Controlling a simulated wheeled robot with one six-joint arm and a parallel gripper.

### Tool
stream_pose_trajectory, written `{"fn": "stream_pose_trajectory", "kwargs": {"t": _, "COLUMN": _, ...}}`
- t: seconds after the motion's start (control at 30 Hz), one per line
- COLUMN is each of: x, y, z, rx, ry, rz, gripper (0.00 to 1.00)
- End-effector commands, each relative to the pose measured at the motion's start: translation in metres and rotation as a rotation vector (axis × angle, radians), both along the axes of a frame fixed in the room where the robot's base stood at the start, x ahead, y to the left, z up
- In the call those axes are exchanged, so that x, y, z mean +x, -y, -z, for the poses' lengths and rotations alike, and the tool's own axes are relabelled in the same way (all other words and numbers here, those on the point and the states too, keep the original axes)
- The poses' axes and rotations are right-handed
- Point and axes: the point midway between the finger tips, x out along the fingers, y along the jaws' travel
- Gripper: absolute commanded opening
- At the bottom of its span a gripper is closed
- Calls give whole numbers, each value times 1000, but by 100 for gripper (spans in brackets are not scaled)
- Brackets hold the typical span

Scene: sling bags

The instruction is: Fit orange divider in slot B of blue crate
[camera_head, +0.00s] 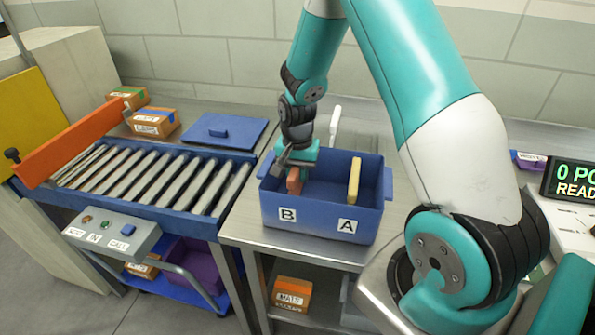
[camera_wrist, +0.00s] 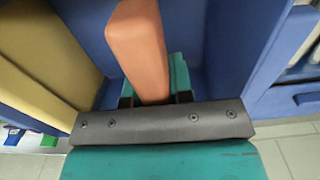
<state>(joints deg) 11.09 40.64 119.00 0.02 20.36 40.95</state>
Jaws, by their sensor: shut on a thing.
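The blue crate (camera_head: 320,222) stands on the metal table, with label B (camera_head: 287,214) at front left and label A (camera_head: 347,226) at front right. My gripper (camera_head: 298,163) is over the crate's left part, shut on the orange divider (camera_head: 293,182). The divider is upright inside the crate, behind label B. In the wrist view the orange divider (camera_wrist: 137,45) sits between my gripper's fingers (camera_wrist: 155,98). A yellow divider (camera_head: 354,180) stands in the crate behind label A; it also shows in the wrist view (camera_wrist: 45,55). The orange divider's lower edge is hidden, so I cannot tell whether it is seated.
A blue lid (camera_head: 228,131) lies left of the crate, behind a roller conveyor (camera_head: 150,180) with an orange barrier arm (camera_head: 70,145). Cartons (camera_head: 152,122) stand at the back left. A display (camera_head: 572,182) is at the right. A white-handled tool (camera_head: 335,122) is behind the crate.

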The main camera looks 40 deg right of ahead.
Motion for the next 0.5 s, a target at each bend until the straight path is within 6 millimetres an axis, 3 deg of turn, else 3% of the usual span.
{"fn": "stream_pose_trajectory", "kwargs": {"t": 0.43, "x": 0, "y": 0, "z": 12, "rx": 0, "ry": 0, "rz": 0, "gripper": 0}}
{"fn": "stream_pose_trajectory", "kwargs": {"t": 0.47, "x": 0, "y": 0, "z": 11, "rx": 0, "ry": 1, "rz": 0, "gripper": 28}}
{"fn": "stream_pose_trajectory", "kwargs": {"t": 0.5, "x": 0, "y": 0, "z": 11, "rx": 0, "ry": 1, "rz": 0, "gripper": 37}}
